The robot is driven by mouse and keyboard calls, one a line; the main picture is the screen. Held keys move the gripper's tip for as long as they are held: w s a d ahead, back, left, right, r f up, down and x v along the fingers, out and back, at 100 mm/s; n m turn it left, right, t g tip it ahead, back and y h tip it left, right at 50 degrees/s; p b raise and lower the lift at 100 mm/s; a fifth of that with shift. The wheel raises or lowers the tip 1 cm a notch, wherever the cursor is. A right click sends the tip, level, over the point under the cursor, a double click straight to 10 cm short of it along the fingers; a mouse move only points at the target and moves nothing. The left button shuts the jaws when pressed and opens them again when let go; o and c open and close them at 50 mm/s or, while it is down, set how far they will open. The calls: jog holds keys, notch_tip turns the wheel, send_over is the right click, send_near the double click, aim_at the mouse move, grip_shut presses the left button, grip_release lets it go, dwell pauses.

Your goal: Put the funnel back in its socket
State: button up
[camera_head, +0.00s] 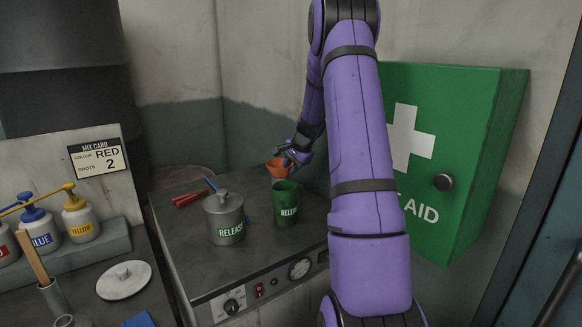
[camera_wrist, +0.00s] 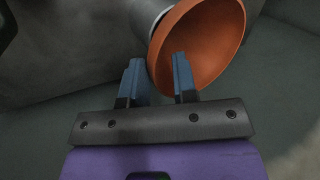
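In the head view my gripper (camera_head: 292,158) is at the funnel. A pale ring (camera_wrist: 158,18) shows behind the funnel; I cannot tell whether it is the socket.
The green can (camera_head: 286,205) and a grey lidded RELEASE pot (camera_head: 224,222) stand on the grey cabinet top. Red-handled items (camera_head: 188,199) lie at its back left. A green first-aid box (camera_head: 460,150) is on the wall at right, close to my arm.

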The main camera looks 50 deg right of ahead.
jog(key=shift+o, duration=0.5)
jog(key=shift+r, duration=0.1)
jog(key=v, duration=0.7)
jog(key=shift+s+r, duration=0.1)
jog(key=shift+r, duration=0.05)
